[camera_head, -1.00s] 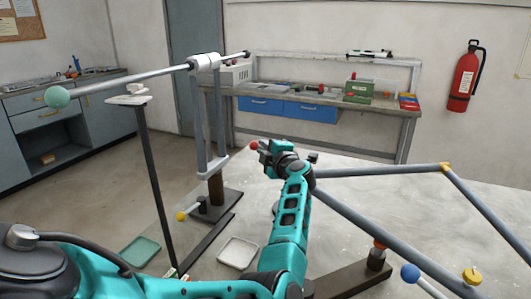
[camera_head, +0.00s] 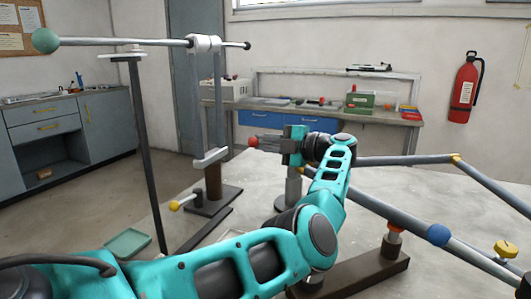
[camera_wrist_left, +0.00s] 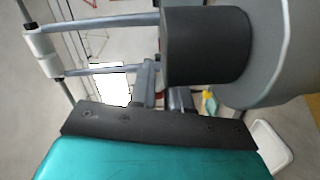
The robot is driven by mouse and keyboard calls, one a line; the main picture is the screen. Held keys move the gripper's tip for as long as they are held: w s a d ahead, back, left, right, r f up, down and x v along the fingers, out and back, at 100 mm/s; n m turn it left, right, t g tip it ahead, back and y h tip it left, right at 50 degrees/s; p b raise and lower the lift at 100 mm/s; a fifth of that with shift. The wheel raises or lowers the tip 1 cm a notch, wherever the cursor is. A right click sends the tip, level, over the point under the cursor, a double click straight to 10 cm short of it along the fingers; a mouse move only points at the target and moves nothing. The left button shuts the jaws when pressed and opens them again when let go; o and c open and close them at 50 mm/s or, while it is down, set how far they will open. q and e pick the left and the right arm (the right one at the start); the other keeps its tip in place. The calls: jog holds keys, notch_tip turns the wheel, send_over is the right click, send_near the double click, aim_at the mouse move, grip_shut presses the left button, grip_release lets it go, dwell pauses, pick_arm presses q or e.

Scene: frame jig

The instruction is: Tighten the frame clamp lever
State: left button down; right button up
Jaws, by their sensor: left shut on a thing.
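My left gripper (camera_head: 278,145) is shut on the frame clamp lever, whose red ball end (camera_head: 253,141) sticks out to the left of the jaws. The jaws hide most of the lever. A grey post (camera_head: 293,188) stands just below the gripper. In the left wrist view, my gripper's dark plate (camera_wrist_left: 160,125) is at the bottom, and the jaws' grip is not clearly shown. The grey tube frame (camera_head: 405,161) extends right from behind my wrist to a yellow corner joint (camera_head: 455,158).
A long bar with a green ball (camera_head: 45,40) spans the upper left above a thin dark post (camera_head: 147,150). A yellow-tipped lever (camera_head: 175,205), a blue ball (camera_head: 438,234), a red-topped post (camera_head: 394,240) and a yellow knob (camera_head: 507,248) surround my arm. A green tray (camera_head: 128,243) lies lower left.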

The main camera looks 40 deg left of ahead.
pick_arm(q)
jog(key=shift+s+n+g+b, duration=0.15)
jog(key=shift+n+g+b, duration=0.15)
jog(key=shift+g, duration=0.1)
jog(key=shift+d, duration=0.1)
jog(key=c, duration=1.2)
grip_release()
jog(key=shift+s, duration=0.1)
jog(key=shift+d, duration=0.15)
